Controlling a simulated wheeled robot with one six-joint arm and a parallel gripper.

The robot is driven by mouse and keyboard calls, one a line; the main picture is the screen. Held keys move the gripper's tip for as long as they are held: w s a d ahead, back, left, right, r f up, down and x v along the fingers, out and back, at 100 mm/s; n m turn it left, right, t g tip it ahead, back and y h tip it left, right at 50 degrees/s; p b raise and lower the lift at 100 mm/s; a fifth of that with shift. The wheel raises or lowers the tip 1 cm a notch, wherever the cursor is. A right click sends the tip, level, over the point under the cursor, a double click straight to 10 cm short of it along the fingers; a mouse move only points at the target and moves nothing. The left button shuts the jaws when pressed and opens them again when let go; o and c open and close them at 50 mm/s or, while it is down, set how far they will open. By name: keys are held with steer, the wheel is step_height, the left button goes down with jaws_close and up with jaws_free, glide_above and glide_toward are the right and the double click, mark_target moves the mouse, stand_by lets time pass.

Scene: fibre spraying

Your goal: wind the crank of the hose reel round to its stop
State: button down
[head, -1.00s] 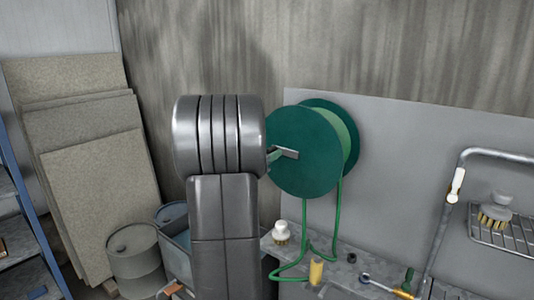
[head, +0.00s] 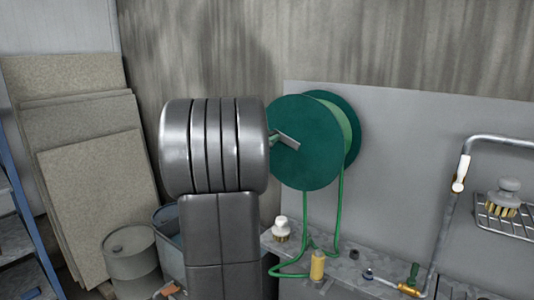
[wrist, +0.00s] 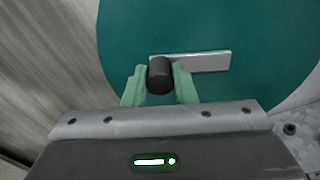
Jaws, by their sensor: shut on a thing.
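The green hose reel (head: 312,160) is mounted on the grey panel, its round side facing me. Its flat grey crank arm (head: 288,141) slants from upper left to lower right in the head view. In the wrist view the crank arm (wrist: 205,61) runs right from a black crank knob (wrist: 160,75). My gripper (wrist: 159,84) has its two green fingers on either side of the knob and is shut on it. In the head view my arm hides most of the gripper and the knob.
Green hose (head: 338,210) hangs from the reel to a grey ledge. A white-topped brush (head: 281,229) and a yellow cylinder (head: 318,265) stand there. A bent pipe (head: 462,165) and a wire rack (head: 495,222) are at right. Boards (head: 95,200) and a grey drum (head: 131,255) are at left.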

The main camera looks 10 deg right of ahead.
steer(key=m+b, duration=0.2)
steer(key=s+d+r+m+b, duration=0.1)
steer(key=b, duration=0.2)
steer(key=shift+r+m, duration=0.2)
steer(key=shift+m, duration=0.2)
steer(key=m+b, duration=0.1)
steer(key=s+d+r+m+b, duration=0.1)
steer(key=m+b, duration=0.1)
steer(key=r+m+b, duration=0.1)
steer(key=b, duration=0.1)
steer(key=shift+s+d+r+m, duration=0.2)
steer(key=shift+d+m, duration=0.05)
steer(key=shift+m, duration=0.05)
steer(key=c, duration=1.2)
jaws_free()
steer(key=shift+o, duration=0.2)
steer(key=shift+s+a, duration=0.1)
steer(key=b+v, duration=0.1)
steer(key=v, duration=1.2)
steer(key=shift+s+a, duration=0.2)
steer(key=shift+s, duration=0.05)
steer(key=shift+r, duration=0.1)
